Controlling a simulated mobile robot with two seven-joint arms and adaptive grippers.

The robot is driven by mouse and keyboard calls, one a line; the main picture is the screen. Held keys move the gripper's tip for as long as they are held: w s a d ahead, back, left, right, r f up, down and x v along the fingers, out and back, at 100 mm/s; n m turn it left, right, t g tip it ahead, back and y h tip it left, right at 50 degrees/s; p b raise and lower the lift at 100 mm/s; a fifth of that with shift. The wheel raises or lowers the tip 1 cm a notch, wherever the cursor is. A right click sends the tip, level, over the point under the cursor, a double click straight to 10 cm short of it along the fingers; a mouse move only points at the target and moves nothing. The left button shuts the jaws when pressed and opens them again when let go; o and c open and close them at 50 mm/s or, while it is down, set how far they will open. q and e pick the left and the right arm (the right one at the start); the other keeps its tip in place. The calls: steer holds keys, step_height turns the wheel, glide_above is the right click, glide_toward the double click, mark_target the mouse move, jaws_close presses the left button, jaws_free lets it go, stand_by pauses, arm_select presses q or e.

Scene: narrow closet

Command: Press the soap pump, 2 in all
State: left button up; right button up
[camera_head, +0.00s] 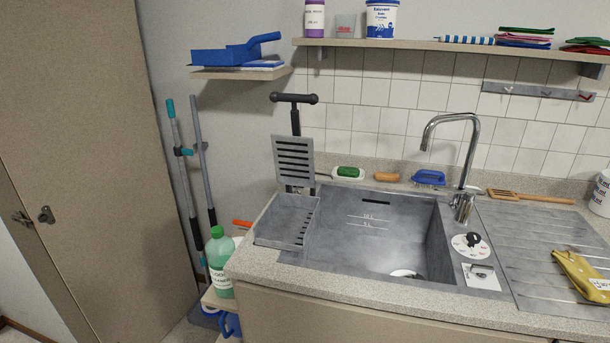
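I cannot make out a clear soap pump in the head view. A white container with dark lettering (601,194) stands on the counter at the far right, cut off by the picture edge, so I cannot tell whether it has a pump head. A green bottle with a green cap and white label (219,262) stands upright left of the sink, below counter height; no pump head shows on it. Neither of my grippers is in view.
The grey sink (370,235) has a tall chrome tap (470,150) at its right. A black T-handle (294,98) rises above a slotted plate at its left. A yellow glove (582,275) lies on the drainboard. A shelf (450,46) runs above.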

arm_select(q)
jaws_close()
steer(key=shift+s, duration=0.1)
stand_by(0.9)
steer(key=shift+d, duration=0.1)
